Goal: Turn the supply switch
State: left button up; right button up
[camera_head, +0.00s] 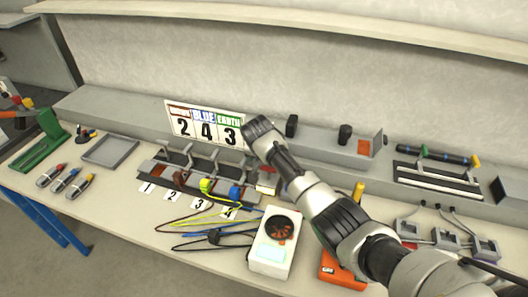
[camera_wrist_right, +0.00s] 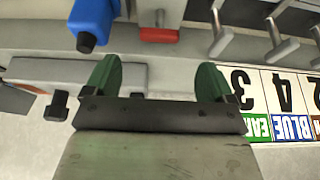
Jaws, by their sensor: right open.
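Which part is the supply switch is not plain from the views. One black knob (camera_head: 292,125) stands on the grey ledge just right of my right gripper, and a second black knob (camera_head: 345,134) stands farther right. My right gripper (camera_head: 258,133) is in front of the sign's right end, above the terminal row. In the right wrist view, its green fingertips (camera_wrist_right: 156,80) are spread apart with nothing held. A small black knob-like part (camera_wrist_right: 58,103) lies left of the fingers. A red-topped block (camera_head: 267,182) is below my gripper. My left gripper is not in view.
A numbered sign (camera_head: 203,124) leans at the back. Blue plug (camera_head: 235,193) and yellow plug (camera_head: 205,186) sit at the terminals. A white meter (camera_head: 274,242) with a black dial stands in front. Loose cables and an orange box (camera_head: 341,271) crowd the front.

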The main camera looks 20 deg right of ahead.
jog(key=shift+v, duration=1.85)
